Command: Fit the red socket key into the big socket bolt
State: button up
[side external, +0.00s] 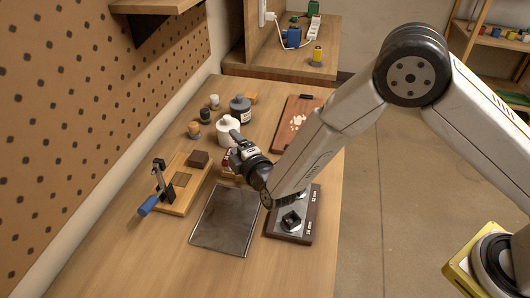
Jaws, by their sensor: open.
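The bolt plate, a dark wooden board with a grey metal top (275,223), lies on the bench at lower centre. A black socket bolt (291,219) stands on its near half, beside printed size lettering too small to read surely. The far half is partly covered by my arm. My gripper (236,138) is open, left of and beyond the plate, close to the white bottle. A small red thing (227,157) shows just left of my gripper, above a wooden piece. It may be the red socket key, but my gripper hides most of it. I see nothing held.
A dark metal tray (222,222) lies left of the plate. A wooden board with a blue-handled clamp (150,205) is further left. A white bottle (227,128), a grey bottle (240,109) and small jars stand behind. A brown board (301,108) lies back right. The near bench is clear.

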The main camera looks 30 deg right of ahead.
jog(key=shift+s+a+f+n, duration=0.1)
jog(key=shift+a+n, duration=0.2)
jog(key=shift+a, duration=0.05)
jog(key=shift+f, duration=1.15)
jog(key=shift+f, duration=0.15)
notch_tip(320, 180, down, 5)
jog(key=shift+r, duration=0.15)
jog(key=shift+w+d+r, duration=0.1)
jog(key=shift+w, duration=1.4)
